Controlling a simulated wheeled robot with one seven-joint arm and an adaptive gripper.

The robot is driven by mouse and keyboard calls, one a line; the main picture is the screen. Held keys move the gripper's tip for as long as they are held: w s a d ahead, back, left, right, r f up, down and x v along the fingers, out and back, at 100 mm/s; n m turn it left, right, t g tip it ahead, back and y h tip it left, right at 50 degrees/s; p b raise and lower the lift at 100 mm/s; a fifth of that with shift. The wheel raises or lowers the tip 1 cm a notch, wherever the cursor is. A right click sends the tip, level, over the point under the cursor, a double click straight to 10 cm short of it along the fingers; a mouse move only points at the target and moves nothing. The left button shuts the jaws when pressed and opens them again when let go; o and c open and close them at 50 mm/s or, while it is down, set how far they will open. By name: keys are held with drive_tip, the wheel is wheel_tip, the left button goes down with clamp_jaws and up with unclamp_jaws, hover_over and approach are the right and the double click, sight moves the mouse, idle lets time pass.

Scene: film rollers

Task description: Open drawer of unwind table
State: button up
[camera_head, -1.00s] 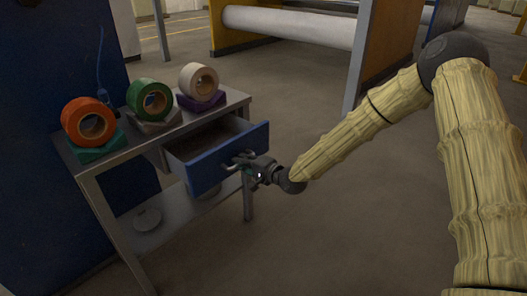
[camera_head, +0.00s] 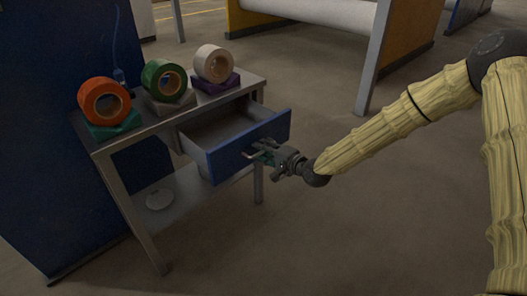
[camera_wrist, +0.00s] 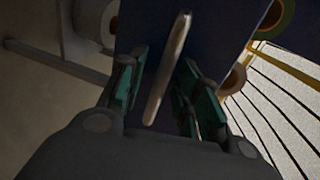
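The unwind table (camera_head: 92,140) is a grey metal stand at the left in the head view. Its blue-fronted drawer (camera_head: 232,155) is pulled well out, and its empty-looking inside shows. My gripper (camera_head: 264,154) is at the drawer's front. In the wrist view the grey bar handle (camera_wrist: 168,70) runs between the two green-padded fingers of my gripper (camera_wrist: 162,82). Gaps show on both sides of the bar, so the fingers are open around it and do not appear to grip it.
Orange (camera_head: 104,101), green (camera_head: 163,80) and white (camera_head: 213,63) tape rolls stand on coloured blocks on the tabletop. A dark blue panel (camera_head: 50,150) is at the left. A machine with a white roller (camera_head: 310,16) is behind. The floor right of the table is clear.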

drive_tip(key=v, duration=1.2)
drive_tip(key=shift+f, duration=0.15)
idle(0.4)
drive_tip(key=s+d+f+n+g+h, duration=0.1)
drive_tip(key=s+f+n+g+h, duration=0.15)
drive_tip(key=s+f, duration=0.85)
drive_tip(key=s+d+f+n+g+h, duration=0.15)
drive_tip(key=s+f+g, duration=0.25)
drive_tip(key=s+f, duration=0.7)
drive_tip(key=s+d+f+n+g+h, duration=0.2)
drive_tip(key=s+d+f+h, duration=0.15)
drive_tip(key=s+f, duration=0.55)
drive_tip(key=s+d+f+n+g+h, duration=0.25)
drive_tip(key=s+d, duration=0.35)
drive_tip(key=s, duration=0.6)
wheel_tip(320, 180, up, 18)
drive_tip(key=p, duration=1.8)
drive_tip(key=shift+d+r+h, duration=0.2)
drive_tip(key=shift+d+h, duration=0.05)
drive_tip(key=shift+h, duration=0.05)
